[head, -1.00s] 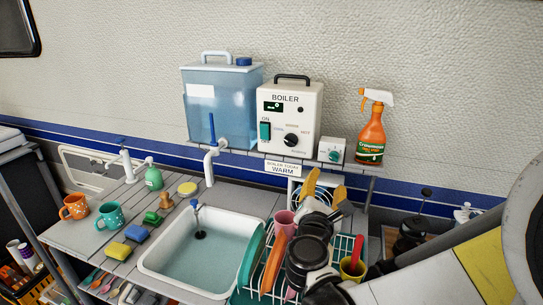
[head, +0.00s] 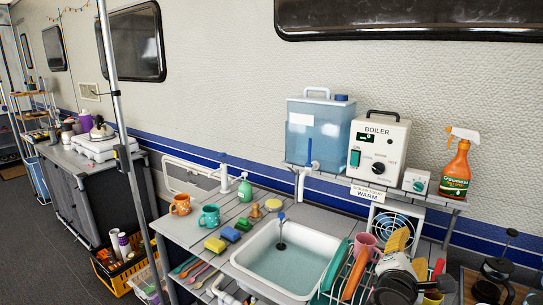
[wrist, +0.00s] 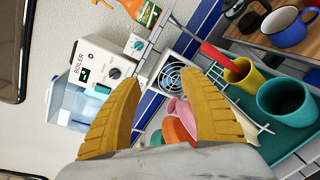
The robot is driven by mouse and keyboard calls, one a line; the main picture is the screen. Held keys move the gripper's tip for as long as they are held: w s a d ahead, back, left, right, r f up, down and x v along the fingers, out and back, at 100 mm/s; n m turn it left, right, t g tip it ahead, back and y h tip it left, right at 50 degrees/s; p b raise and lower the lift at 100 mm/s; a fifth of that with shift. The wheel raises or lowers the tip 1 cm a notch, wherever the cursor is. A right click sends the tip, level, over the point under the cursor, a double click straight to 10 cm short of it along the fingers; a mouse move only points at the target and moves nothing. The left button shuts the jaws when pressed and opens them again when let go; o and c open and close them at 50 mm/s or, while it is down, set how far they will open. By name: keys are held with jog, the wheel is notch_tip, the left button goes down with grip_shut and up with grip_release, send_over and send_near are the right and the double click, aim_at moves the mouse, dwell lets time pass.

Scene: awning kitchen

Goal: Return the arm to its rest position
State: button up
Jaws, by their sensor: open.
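My gripper (wrist: 170,82) is open and empty, with its two yellow fingers spread wide in the wrist view. In the head view my gripper (head: 398,240) shows at the lower right, in front of the shelf and over the dish rack area. My dark arm links cover part of the rack there.
The sink (head: 285,262) holds water. Mugs (head: 210,216) and sponges (head: 215,244) stand left of it. A shelf carries the boiler (head: 378,150), a water tank (head: 315,130) and a spray bottle (head: 457,170). The dish rack (head: 345,275) is crowded. An awning pole (head: 120,120) stands at left.

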jog(key=s+a+f+m+g+y, duration=0.3)
jog(key=s+a+m, duration=0.3)
jog(key=s+m, duration=0.2)
jog(key=s+a+f+m+g+y, duration=0.3)
jog(key=s+a+m+y, duration=0.3)
jog(key=m, duration=0.5)
jog(key=shift+s+a+f+y, duration=0.2)
jog(key=shift+s+f+y, duration=0.1)
jog(key=shift+s, duration=0.55)
